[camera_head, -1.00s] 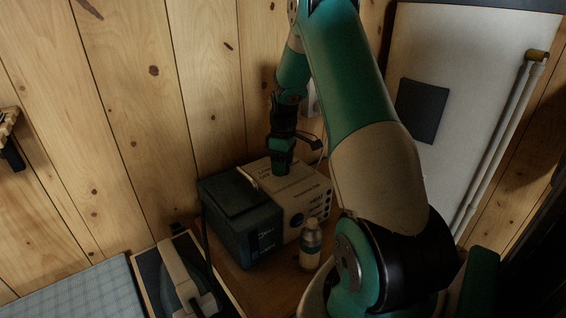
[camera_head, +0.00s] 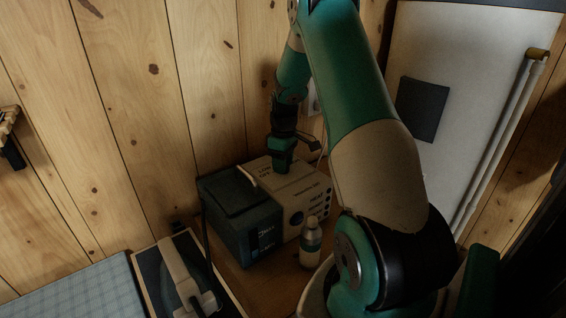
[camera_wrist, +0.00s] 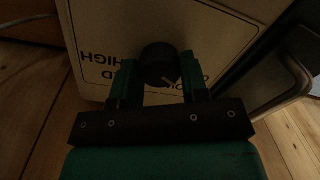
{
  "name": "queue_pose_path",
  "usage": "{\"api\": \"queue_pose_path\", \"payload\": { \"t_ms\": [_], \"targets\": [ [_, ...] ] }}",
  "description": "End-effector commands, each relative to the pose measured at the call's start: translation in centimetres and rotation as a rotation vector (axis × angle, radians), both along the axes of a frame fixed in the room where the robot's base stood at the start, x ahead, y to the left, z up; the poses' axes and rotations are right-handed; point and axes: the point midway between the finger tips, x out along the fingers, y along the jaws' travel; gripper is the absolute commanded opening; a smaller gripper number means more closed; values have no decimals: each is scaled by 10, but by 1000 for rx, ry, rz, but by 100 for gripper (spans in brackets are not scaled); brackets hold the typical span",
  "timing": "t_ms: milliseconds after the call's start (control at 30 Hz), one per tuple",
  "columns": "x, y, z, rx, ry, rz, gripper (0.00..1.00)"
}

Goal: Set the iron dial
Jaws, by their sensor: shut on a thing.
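A dark round dial (camera_wrist: 158,60) with a pale pointer line stands on a cream panel printed with words, one reading HIGH, in the wrist view. My gripper (camera_wrist: 160,74) has its two green fingers on either side of the dial, shut on it. The pointer line slants towards the right finger. In the head view my gripper (camera_head: 281,168) reaches down to the top of the cream box (camera_head: 304,205); the dial is hidden there behind the fingers. Part of the panel's print is hidden by the gripper.
A dark box (camera_head: 240,225) stands against the cream box's left side. A small bottle (camera_head: 311,245) stands in front. A tray with a pale-handled tool (camera_head: 180,265) lies at the lower left. The plank wall rises close behind; a white door stands at the right.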

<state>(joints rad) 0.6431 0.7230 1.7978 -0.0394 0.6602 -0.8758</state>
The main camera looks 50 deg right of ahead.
Motion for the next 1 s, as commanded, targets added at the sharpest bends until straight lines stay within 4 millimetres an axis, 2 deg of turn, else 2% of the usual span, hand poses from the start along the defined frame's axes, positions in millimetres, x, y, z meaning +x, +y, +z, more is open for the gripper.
{"api": "queue_pose_path", "payload": {
  "t_ms": [1000],
  "targets": [
    [0,-1,2,-1,-3,-923,17]
  ]
}}
